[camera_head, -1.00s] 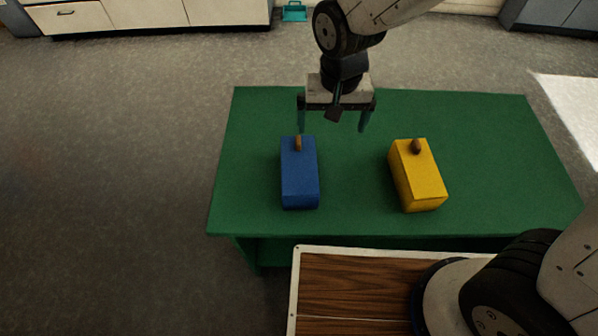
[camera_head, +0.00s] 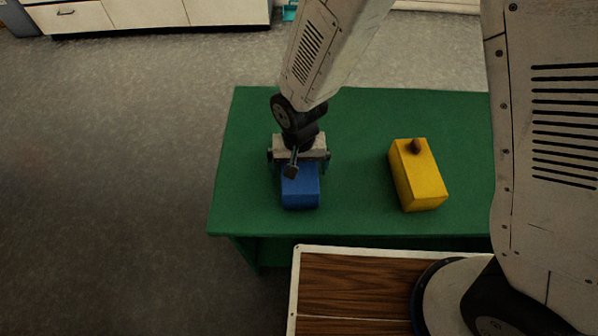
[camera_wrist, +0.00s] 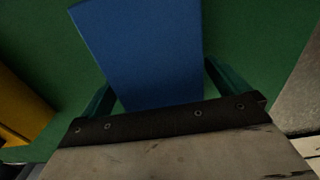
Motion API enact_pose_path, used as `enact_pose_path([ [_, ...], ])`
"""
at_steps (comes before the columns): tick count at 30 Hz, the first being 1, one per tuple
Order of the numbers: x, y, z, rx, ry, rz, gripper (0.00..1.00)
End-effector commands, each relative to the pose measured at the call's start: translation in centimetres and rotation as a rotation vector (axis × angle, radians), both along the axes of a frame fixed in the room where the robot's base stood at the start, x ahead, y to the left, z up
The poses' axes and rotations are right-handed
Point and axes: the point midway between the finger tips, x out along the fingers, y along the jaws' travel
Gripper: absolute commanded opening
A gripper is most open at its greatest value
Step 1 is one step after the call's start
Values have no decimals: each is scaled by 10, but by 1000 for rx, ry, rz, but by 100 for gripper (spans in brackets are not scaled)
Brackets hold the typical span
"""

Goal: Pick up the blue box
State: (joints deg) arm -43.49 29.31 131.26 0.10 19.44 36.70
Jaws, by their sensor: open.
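The blue box (camera_head: 300,188) lies on the left part of the green table (camera_head: 352,205). My gripper (camera_head: 299,170) is over the far end of the box and hides that end, including the brown knob there. In the wrist view the blue box (camera_wrist: 145,50) fills the middle, and the fingers of my gripper (camera_wrist: 162,92) stand on either side of it. The jaws are open, with a gap showing at least on the right side. Whether a finger touches the box on the left I cannot tell.
A yellow box (camera_head: 420,178) with a dark brown knob lies to the right on the same table; its edge also shows in the wrist view (camera_wrist: 20,110). Bare table lies between the two boxes. White cabinets (camera_head: 150,14) stand at the back left.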

Motion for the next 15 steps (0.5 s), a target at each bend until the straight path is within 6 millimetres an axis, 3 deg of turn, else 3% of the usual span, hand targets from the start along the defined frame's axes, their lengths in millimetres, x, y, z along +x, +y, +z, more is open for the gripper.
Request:
enact_pose_path([
  [6,0,0,-1,1,-1,0,100],
  [11,0,0,-1,1,-1,0,58],
  [12,0,0,-1,0,0,0,53],
  [15,0,0,-1,1,-1,0,53],
])
